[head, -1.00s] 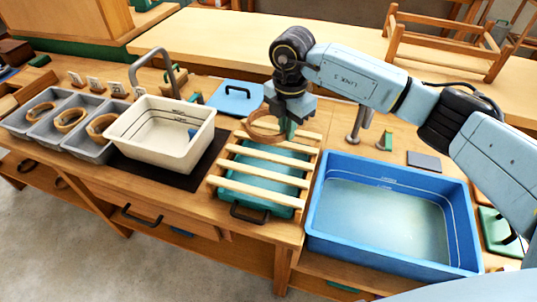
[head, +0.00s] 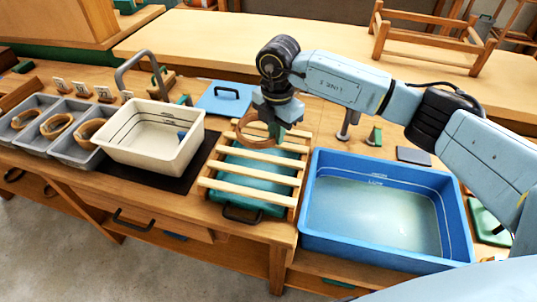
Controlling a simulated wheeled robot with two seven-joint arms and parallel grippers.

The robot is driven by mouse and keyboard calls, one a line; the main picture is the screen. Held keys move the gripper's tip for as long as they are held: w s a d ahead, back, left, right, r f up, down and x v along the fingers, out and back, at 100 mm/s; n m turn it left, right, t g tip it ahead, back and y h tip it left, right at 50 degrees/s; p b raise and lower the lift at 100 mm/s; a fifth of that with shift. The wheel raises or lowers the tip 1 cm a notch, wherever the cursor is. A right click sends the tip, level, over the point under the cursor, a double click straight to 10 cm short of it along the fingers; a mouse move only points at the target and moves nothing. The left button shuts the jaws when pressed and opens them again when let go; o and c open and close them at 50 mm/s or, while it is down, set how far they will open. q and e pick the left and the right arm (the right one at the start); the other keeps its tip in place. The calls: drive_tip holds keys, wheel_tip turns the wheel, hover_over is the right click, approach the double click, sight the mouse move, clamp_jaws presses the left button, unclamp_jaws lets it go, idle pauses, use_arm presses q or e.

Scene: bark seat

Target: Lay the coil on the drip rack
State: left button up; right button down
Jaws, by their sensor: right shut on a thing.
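A brown bark coil (head: 246,137) hangs from my right gripper (head: 276,128), at the far end of the drip rack. The gripper is shut on the coil's right side, and its jaws partly hide the coil. The drip rack (head: 247,189) has pale wooden slats over a green tray. The coil is over the rack's far slats; I cannot tell whether it touches them. My left gripper is not in view.
A blue water tub (head: 384,252) stands right of the rack. A cream basin (head: 160,157) stands to its left on a dark mat. Grey bins (head: 72,146) at the far left hold more coils. A blue lid (head: 224,98) lies behind the rack.

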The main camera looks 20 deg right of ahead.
wheel_tip(320, 180, down, 8)
drive_tip(key=shift+b, duration=0.4)
drive_tip(key=shift+f, duration=0.1)
drive_tip(key=shift+f, duration=0.15)
drive_tip(key=c, duration=1.5)
unclamp_jaws()
wheel_tip(320, 180, up, 12)
drive_tip(key=shift+r+p, duration=0.2)
drive_tip(key=shift+p, duration=0.35)
